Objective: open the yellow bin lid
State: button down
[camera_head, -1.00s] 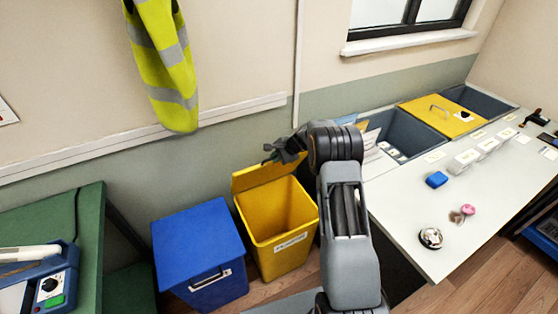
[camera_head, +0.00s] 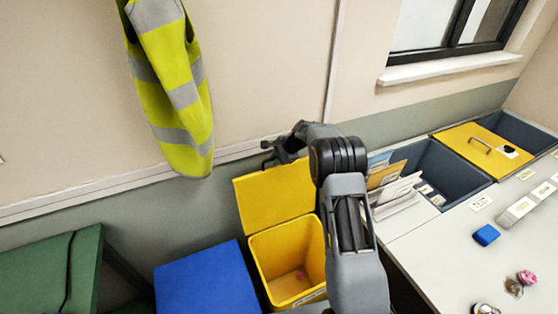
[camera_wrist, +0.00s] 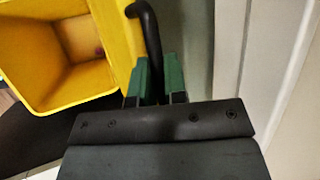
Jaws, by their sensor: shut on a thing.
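The yellow bin (camera_head: 290,258) stands on the floor left of my arm, and its inside is open to view. Its yellow lid (camera_head: 272,196) stands raised at the back rim, leaning toward the wall. My gripper (camera_head: 270,156) is at the lid's upper edge. In the wrist view my gripper (camera_wrist: 158,82) has green fingers shut on the lid's black curved handle (camera_wrist: 148,32). The bin's open inside (camera_wrist: 55,45) shows at upper left there. A small pinkish thing (camera_head: 300,275) lies at the bin's bottom.
A blue bin (camera_head: 208,280) with its lid shut stands close left of the yellow bin. A green bench (camera_head: 50,268) is at far left. A hi-vis vest (camera_head: 175,95) hangs on the wall above. The white worktop (camera_head: 440,245) is right of my arm.

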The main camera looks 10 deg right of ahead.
jog(key=shift+w+a, duration=0.1)
jog(key=shift+w, duration=0.1)
jog(key=c, duration=1.2)
grip_release()
jog(key=b+v, duration=0.2)
jog(key=v, duration=1.2)
jog(key=shift+w, duration=0.1)
